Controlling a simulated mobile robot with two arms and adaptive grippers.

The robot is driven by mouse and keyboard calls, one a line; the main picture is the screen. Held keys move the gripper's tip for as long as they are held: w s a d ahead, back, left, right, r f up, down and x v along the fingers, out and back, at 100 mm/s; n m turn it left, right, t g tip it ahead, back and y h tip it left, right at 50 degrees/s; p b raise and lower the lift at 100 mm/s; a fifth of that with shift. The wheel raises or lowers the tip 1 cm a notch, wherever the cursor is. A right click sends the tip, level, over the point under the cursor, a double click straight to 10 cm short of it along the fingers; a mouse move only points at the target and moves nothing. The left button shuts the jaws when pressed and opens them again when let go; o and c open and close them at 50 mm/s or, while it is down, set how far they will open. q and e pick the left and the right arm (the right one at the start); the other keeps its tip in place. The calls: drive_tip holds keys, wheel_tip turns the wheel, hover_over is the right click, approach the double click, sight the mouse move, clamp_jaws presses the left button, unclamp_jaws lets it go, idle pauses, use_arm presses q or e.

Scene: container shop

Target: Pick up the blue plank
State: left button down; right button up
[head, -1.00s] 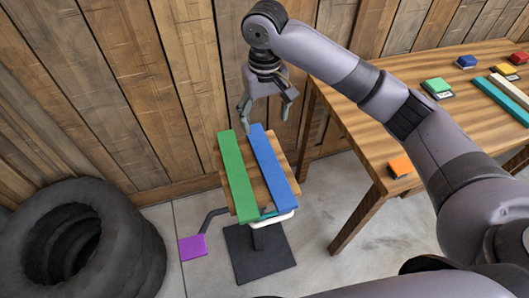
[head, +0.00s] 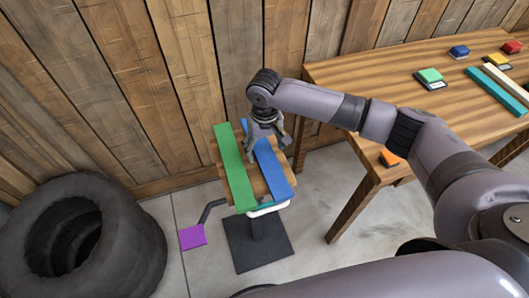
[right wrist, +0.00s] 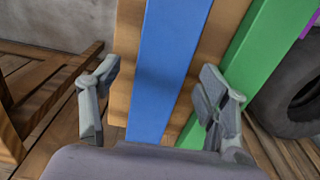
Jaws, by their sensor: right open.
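The blue plank (head: 271,167) lies lengthwise on a small wooden-topped stand, beside the green plank (head: 234,168). My right gripper (head: 266,150) is over the far half of the blue plank and hides part of it. In the right wrist view the blue plank (right wrist: 169,65) runs between the two open fingers of my right gripper (right wrist: 161,100). The right finger is close to the gap between the blue plank and the green plank (right wrist: 262,60). Whether the fingers touch anything is not clear. My left gripper is not in view.
A wooden table (head: 350,85) stands right of the stand, holding coloured blocks and long planks. A purple pad (head: 192,236) sticks out low at the stand's left. Stacked tyres (head: 130,250) stand at the left. A plank wall is close behind.

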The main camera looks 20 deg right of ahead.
drive_tip(key=shift+a+f, duration=0.1)
drive_tip(key=shift+f, duration=0.6)
drive_tip(key=c, duration=1.4)
drive_tip(key=shift+r, duration=0.1)
